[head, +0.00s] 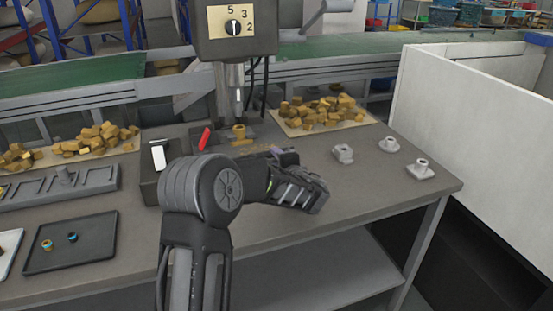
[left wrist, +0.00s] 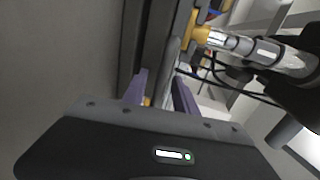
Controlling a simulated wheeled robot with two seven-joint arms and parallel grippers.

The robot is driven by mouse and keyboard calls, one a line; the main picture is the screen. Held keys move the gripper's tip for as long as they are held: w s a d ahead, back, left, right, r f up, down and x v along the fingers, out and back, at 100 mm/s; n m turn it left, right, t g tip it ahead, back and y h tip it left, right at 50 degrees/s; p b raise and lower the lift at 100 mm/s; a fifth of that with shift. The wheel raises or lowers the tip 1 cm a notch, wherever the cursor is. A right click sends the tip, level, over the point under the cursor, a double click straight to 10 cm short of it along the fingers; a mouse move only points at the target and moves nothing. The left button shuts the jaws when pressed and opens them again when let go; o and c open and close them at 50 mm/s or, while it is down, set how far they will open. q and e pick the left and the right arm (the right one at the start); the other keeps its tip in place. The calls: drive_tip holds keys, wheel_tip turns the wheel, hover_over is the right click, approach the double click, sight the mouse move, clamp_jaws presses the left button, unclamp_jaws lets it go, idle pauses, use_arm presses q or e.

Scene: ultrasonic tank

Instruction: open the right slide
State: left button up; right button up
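My left gripper (head: 285,157) is in front of the foot of the machine, its arm rising from below. In the left wrist view its two purple fingers (left wrist: 160,92) stand apart, with a gap between them. Dark rail-like edges and a small yellowish patch lie beyond the gap; I cannot tell whether the fingers touch anything. No part can be made out for sure as the right slide. A dark box (head: 148,183) with a white piece (head: 158,156) and a red lever (head: 204,139) stand left of the machine, partly behind my arm. My right gripper is not in view.
The machine head (head: 236,48) hangs above a brass-coloured fitting (head: 239,132). Brown blocks (head: 322,112) lie on a mat at the back. Several grey fittings (head: 343,153) stand at the right. A black tray (head: 72,243) lies at the left. The right front of the table is clear.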

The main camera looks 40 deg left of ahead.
use_arm(q)
drive_tip(key=shift+c, duration=0.4)
clamp_jaws()
idle(1.0)
